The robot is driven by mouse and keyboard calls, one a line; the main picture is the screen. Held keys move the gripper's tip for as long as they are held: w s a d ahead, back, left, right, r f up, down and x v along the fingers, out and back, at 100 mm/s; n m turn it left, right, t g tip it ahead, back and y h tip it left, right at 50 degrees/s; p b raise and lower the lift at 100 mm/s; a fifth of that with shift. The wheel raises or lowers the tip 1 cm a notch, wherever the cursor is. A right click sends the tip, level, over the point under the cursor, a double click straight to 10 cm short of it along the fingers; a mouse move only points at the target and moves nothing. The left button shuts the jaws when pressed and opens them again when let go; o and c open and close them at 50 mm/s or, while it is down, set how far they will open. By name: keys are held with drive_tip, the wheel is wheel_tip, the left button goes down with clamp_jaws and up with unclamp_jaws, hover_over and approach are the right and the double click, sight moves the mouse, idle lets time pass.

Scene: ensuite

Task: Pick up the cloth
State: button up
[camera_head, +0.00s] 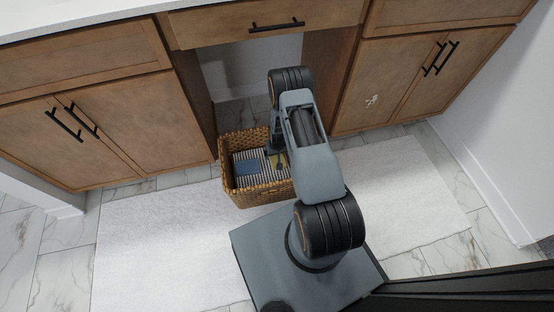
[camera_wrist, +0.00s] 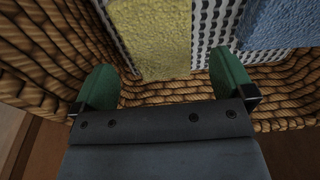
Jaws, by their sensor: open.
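A woven basket (camera_head: 265,196) stands on the floor; its wall also shows in the wrist view (camera_wrist: 40,60). Inside lie a yellow cloth (camera_wrist: 160,38), a blue cloth (camera_wrist: 280,22) and a black-and-white patterned cloth (camera_wrist: 211,22), which looks striped in the head view (camera_head: 249,182). The blue one also shows in the head view (camera_head: 247,167). My gripper (camera_wrist: 166,80) is open, its green fingertips either side of the yellow cloth's near end in the picture. I cannot tell whether they touch it. In the head view my arm hides part of the basket.
The basket sits at the opening between wooden cabinets (camera_head: 120,130) and (camera_head: 400,85), below a drawer (camera_head: 265,25). A white rug (camera_head: 160,240) covers the floor in front. The basket's woven walls are close around my fingers. A white wall (camera_head: 500,130) is at right.

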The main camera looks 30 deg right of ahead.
sight(274, 159)
drive_tip(key=f+b, duration=0.2)
drive_tip(key=f, duration=0.2)
drive_tip(key=shift+w+f, duration=0.2)
drive_tip(key=shift+c, duration=0.4)
drive_tip(key=c, duration=1)
drive_tip(key=shift+o, duration=0.2)
drive_tip(key=shift+r, duration=0.1)
